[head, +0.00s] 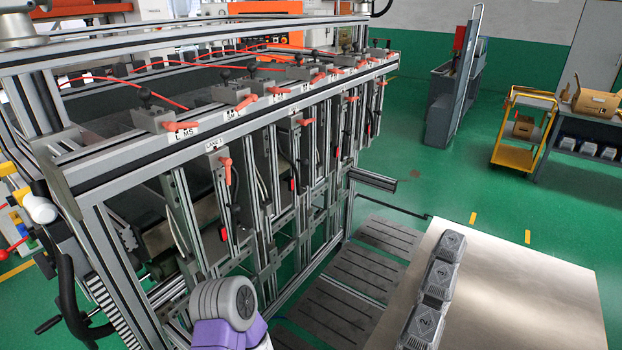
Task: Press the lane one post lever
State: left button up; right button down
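The lane one post (219,200) stands at the near left end of the machine, under a small label that seems to read LANE 1 (214,144). Its red lever (226,170) hangs down near the top of the post. A lower red and black part (224,234) shows on the same post. A grey and purple piece of my own arm comes up from the bottom edge, below and in front of this post. Neither of my grippers can be seen, and nothing visible touches the lever.
More red levers (180,126) line the top rail (300,92), and several posts recede to the right. A metal table (510,280) with black trays (436,285) stands at lower right. Dark slatted panels (350,280) lie between. A yellow cart (523,130) is far right on open green floor.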

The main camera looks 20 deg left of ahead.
aim_at(227, 161)
jog(key=z, duration=0.2)
jog(key=k, duration=0.45)
jog(key=u, duration=1.2)
jog(key=i, duration=0.5)
